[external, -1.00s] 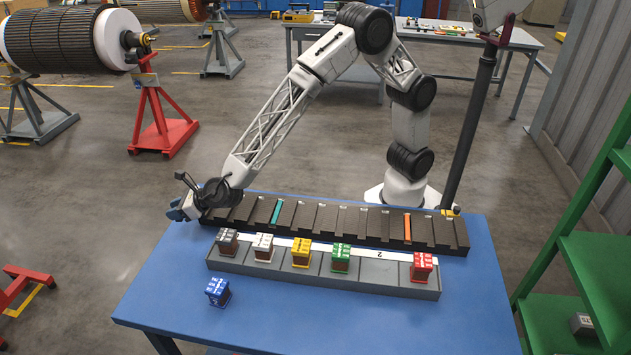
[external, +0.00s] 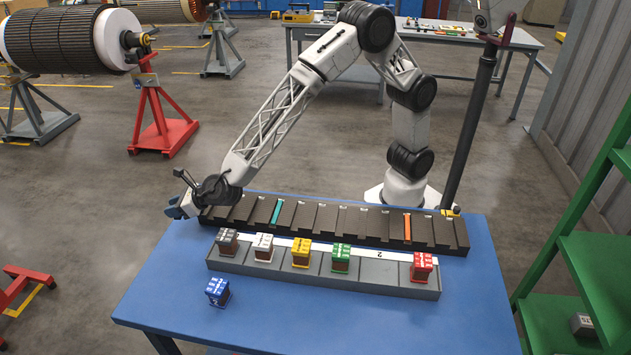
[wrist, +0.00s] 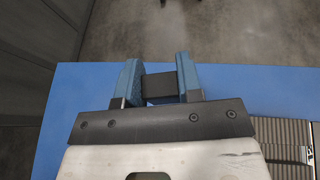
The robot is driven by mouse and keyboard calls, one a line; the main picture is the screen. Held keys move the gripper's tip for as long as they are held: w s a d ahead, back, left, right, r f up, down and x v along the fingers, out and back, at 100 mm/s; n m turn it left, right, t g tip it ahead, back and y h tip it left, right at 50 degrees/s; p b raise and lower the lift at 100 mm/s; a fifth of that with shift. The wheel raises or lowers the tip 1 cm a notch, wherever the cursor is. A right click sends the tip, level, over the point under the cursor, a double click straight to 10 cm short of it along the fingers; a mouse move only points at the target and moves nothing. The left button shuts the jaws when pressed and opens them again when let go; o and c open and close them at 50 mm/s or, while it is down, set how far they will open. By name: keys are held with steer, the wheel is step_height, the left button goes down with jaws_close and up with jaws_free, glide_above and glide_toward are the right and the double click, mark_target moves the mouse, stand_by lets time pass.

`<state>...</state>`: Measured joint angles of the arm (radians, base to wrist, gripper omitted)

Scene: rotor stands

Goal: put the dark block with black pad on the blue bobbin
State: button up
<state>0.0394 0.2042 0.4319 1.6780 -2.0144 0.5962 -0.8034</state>
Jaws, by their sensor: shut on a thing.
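My gripper (wrist: 160,85) has blue fingers, and they are closed on a dark block (wrist: 159,87) in the wrist view. No separate pad can be made out on the block. In the external view my gripper (external: 176,210) is over the far left corner of the table, beside the left end of the dark rack. The block cannot be made out there. The blue bobbin (external: 218,292) stands alone on the blue table, near the front left, in front of the grey tray. My gripper is apart from it, behind and to its left.
The dark slotted rack (external: 340,224) holds a teal strip (external: 277,212) and an orange strip (external: 407,227). The grey tray (external: 380,282) holds grey, white, yellow, green and red bobbins.

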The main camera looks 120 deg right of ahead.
steer(key=w+a+r+m+g+h, duration=0.1)
steer(key=a+r, duration=0.1)
steer(key=a, duration=0.4)
steer(key=w+a+r+m+g+h, duration=0.1)
steer(key=w+a+r+m+h, duration=0.15)
steer(key=a, duration=0.35)
step_height(320, 180, up, 3)
steer(key=m+g+h, duration=0.1)
steer(key=m+g, duration=0.2)
steer(key=g, duration=0.1)
glide_above(215, 284)
steer(key=shift+a+f, duration=0.1)
steer(key=shift+f, duration=0.1)
steer(key=shift+f, duration=2.5)
steer(key=shift+f, duration=2.5)
steer(key=shift+f, duration=0.15)
